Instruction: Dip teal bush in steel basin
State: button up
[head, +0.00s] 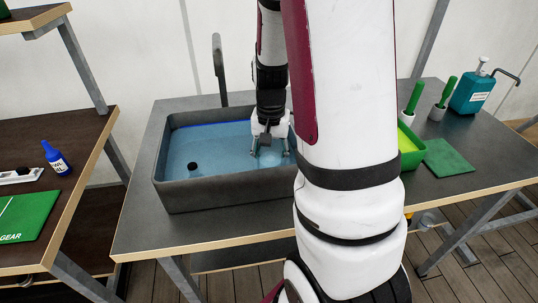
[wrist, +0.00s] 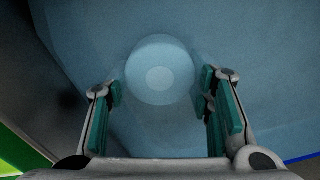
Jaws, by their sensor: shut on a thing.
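The steel basin (head: 225,193) is a dark grey rectangular tub on the workbench, with blue water in it. My gripper (head: 270,151) points down inside the basin, its fingers at or below the water. In the wrist view my gripper (wrist: 160,88) is shut on the teal bush (wrist: 160,70), a round piece with a paler round centre, tinted blue by the water. The bush sits between the teal finger pads. I cannot make the bush out in the head view. My arm hides the basin's right end.
A grey tap (head: 218,65) rises behind the basin. A green tray (head: 410,148), a green mat (head: 449,158), green-handled brushes (head: 443,95) and a teal pump bottle (head: 473,92) stand right. A brown table (head: 85,150) with a blue bottle (head: 57,160) is left.

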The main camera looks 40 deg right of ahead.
jog(key=shift+s+d, duration=0.1)
jog(key=shift+d, duration=0.05)
dwell(0.4)
jog(key=shift+s+d, duration=0.2)
jog(key=shift+d, duration=0.1)
jog(key=shift+a, duration=0.1)
jog(key=shift+w+a, duration=0.3)
jog(key=shift+a, duration=0.05)
jog(key=shift+s+d, duration=0.15)
dwell(0.4)
jog(key=shift+s+d, duration=0.15)
jog(key=shift+d, duration=0.15)
jog(key=shift+a+p, duration=0.15)
jog(key=shift+p, duration=0.15)
jog(key=shift+w+a, duration=0.3)
jog(key=shift+s+d, duration=0.15)
jog(key=shift+d, duration=0.05)
